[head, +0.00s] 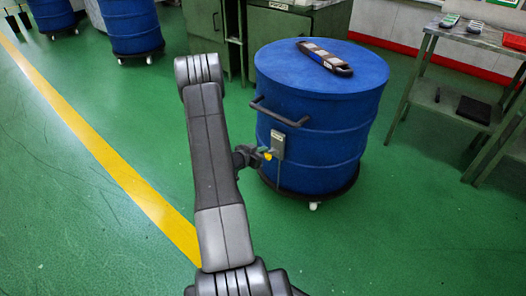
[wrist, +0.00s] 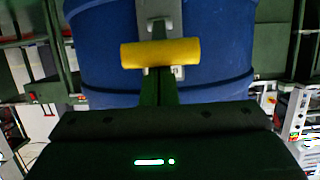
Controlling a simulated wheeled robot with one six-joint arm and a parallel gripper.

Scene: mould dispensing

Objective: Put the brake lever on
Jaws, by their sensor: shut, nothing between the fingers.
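The brake lever is a short yellow bar (wrist: 160,53) on a grey bracket on the side of a blue drum (head: 318,120). In the head view only a small yellow part (head: 267,156) shows beside my gripper. My gripper (head: 258,153) is at the drum's side, close to the lever. In the wrist view its dark fingers (wrist: 160,92) are together with nothing between them. The grey bracket plate (head: 278,144) sits above the lever in the head view.
A dark push handle (head: 278,113) juts from the drum above the bracket. A dark handheld device (head: 325,57) lies on the drum's lid. The drum stands on a dolly with casters (head: 315,206). A metal table (head: 470,38) stands at right, green cabinets (head: 290,30) behind. Green floor is open in front.

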